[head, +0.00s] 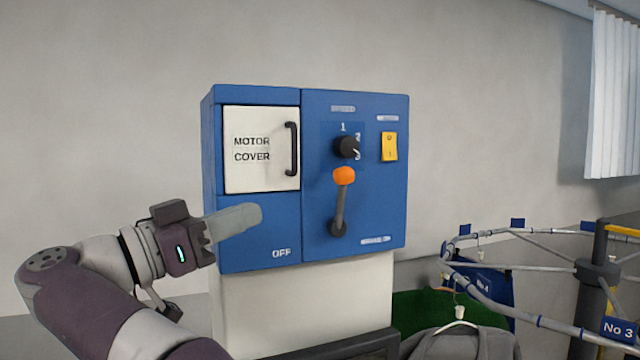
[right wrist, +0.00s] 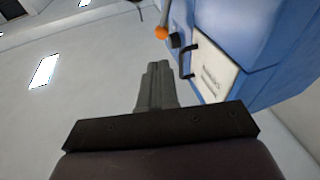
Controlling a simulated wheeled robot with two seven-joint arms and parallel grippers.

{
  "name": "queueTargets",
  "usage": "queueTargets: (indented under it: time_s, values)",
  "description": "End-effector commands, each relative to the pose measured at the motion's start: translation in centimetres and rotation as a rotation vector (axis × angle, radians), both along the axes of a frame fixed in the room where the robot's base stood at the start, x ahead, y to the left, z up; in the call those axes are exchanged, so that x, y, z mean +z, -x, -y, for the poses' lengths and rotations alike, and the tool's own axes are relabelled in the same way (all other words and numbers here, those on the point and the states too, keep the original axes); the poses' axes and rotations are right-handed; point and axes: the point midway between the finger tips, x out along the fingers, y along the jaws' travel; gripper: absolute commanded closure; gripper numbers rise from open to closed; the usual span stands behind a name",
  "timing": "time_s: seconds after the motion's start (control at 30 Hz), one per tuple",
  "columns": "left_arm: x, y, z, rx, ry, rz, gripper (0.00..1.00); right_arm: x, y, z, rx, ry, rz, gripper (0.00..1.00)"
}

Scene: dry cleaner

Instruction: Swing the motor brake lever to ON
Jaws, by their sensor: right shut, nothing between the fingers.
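The motor brake lever (head: 341,203) is a grey rod with an orange knob. It stands nearly upright from a dark pivot on the front of a blue control box (head: 270,225). An "OFF" label (head: 282,253) is at the lower left of the pivot; I cannot read an ON label. My right gripper (head: 254,214) is shut and empty, in front of the box's lower left part, left of the lever and apart from it. In the right wrist view the shut fingers (right wrist: 157,72) point towards the orange knob (right wrist: 161,32). My left gripper is not in view.
A white motor cover (head: 262,170) with a black handle (head: 292,149) is above my gripper. A black dial (head: 346,147) and a yellow switch (head: 389,146) are above the lever. A garment rail (head: 520,312) with hanging clothes stands at the lower right.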

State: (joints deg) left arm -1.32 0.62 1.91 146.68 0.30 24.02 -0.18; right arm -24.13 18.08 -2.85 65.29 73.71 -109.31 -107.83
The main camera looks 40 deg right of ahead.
Motion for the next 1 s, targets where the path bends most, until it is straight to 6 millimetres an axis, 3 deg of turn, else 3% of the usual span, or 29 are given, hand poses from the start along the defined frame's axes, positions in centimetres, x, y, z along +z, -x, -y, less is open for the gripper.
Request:
queueTargets:
  time_s: [0.17,0.5,0.7,1.0]
  values:
    - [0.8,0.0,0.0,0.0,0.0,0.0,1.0,0.7,0.0,1.7,-0.003,0.0,-0.001,1.0]
    - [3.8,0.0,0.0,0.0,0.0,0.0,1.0,2.5,-0.2,8.8,-0.004,0.001,-0.002,1.0]
    - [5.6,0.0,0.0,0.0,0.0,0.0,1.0,3.1,-0.3,12.1,-0.004,0.0,-0.002,1.0]
    - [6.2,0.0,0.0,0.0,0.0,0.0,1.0,3.0,-0.4,13.7,0.0,0.001,0.0,1.0]
